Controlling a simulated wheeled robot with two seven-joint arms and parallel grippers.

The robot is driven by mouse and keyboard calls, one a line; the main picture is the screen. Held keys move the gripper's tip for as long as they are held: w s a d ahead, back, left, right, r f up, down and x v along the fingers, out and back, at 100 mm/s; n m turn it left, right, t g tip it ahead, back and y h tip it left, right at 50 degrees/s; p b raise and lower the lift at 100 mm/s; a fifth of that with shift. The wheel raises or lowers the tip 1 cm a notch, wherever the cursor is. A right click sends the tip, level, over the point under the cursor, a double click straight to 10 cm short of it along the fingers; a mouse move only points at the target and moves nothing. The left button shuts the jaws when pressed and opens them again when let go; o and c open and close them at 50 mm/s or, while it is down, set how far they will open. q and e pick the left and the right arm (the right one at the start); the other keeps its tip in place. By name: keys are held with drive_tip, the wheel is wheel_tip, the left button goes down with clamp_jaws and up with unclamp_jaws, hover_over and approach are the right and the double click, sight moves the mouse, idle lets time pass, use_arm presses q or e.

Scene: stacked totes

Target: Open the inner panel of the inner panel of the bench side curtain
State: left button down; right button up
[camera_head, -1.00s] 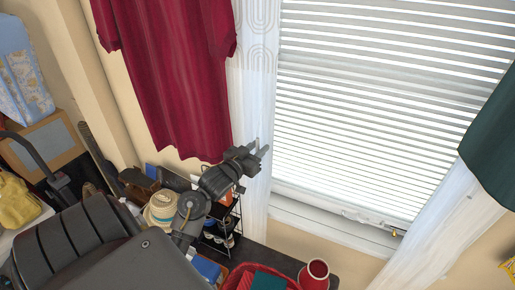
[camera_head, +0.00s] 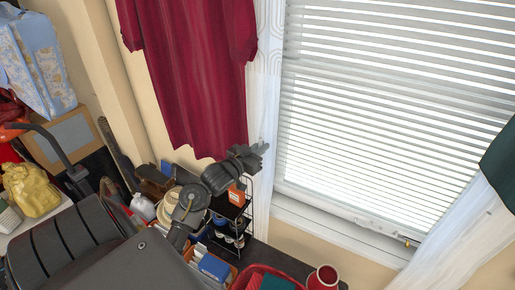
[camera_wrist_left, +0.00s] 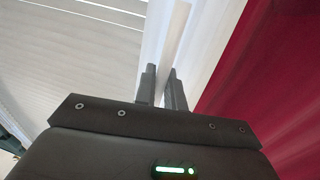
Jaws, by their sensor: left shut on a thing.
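The white inner panel (camera_head: 267,75) hangs as a narrow sheer strip at the left side of the window. It lies between the red outer curtain (camera_head: 195,75) and the blinds (camera_head: 390,120). My left gripper (camera_head: 263,148) is at the lower part of this panel. In the left wrist view the gripper (camera_wrist_left: 164,84) is shut on the white panel (camera_wrist_left: 184,40), with the fabric running up from between the fingers. The red curtain is to the right there, and the blinds are to the left. My right gripper is out of view.
A dark bench (camera_head: 285,262) below holds a black wire rack (camera_head: 232,225), a straw hat (camera_head: 168,206) and a red vase (camera_head: 322,278). Another white panel (camera_head: 445,235) and a dark green curtain (camera_head: 500,165) hang at the right.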

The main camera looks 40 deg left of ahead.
use_arm(q)
drive_tip(key=shift+d, duration=0.15)
drive_tip(key=c, duration=1.6)
unclamp_jaws()
drive_tip(key=shift+o, duration=0.2)
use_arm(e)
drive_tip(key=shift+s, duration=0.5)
use_arm(q)
drive_tip(key=shift+s, duration=0.1)
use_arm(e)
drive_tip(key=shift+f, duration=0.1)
